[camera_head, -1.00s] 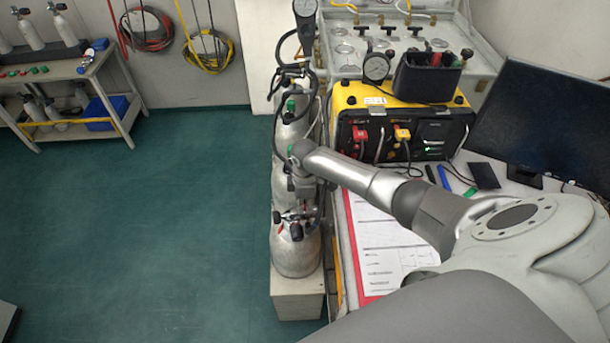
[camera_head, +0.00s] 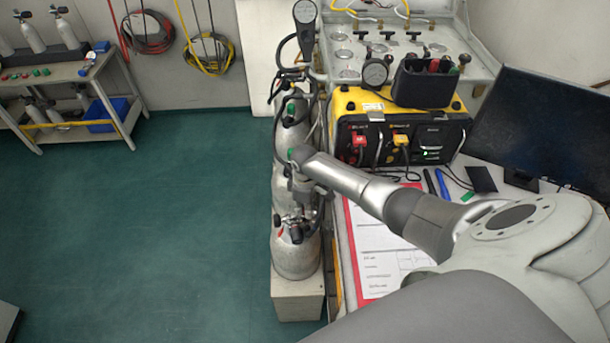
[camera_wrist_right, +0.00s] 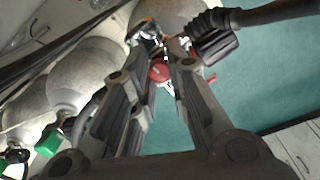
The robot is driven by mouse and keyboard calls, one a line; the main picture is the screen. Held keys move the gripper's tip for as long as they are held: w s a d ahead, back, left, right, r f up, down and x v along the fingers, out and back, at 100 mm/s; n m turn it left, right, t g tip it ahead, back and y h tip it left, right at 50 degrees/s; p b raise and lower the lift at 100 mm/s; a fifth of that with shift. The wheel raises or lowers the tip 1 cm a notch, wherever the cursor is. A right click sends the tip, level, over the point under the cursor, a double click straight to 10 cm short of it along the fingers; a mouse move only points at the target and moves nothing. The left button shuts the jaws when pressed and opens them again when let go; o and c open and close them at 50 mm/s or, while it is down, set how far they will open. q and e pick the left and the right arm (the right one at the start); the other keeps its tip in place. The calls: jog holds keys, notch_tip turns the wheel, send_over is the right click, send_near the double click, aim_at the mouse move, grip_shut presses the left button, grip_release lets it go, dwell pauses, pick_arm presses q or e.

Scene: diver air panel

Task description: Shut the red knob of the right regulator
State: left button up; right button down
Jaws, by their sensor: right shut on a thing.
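In the right wrist view, a round red knob (camera_wrist_right: 159,73) shows between the far ends of the two fingers of my right gripper (camera_wrist_right: 160,60). The fingers are shut on it. Metal regulator parts show just beyond the knob, close to a grey cylinder. In the head view, my right gripper (camera_head: 301,185) is below the end of my silver arm, over the row of cylinders, and mostly hidden by the arm. A regulator (camera_head: 294,224) sits on the nearest cylinder (camera_head: 296,255). My left gripper is out of view.
The cylinders stand on a pale base (camera_head: 298,307) beside the bench. A yellow-and-black case (camera_head: 350,104), a monitor (camera_head: 550,120) and a red-edged paper sheet (camera_head: 375,238) are on the bench. Green floor (camera_head: 150,230) to the left is clear.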

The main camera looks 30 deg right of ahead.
jog(key=c, duration=1.3)
grip_release()
jog(key=shift+c, duration=0.2)
jog(key=shift+r, duration=0.15)
notch_tip(320, 180, up, 12)
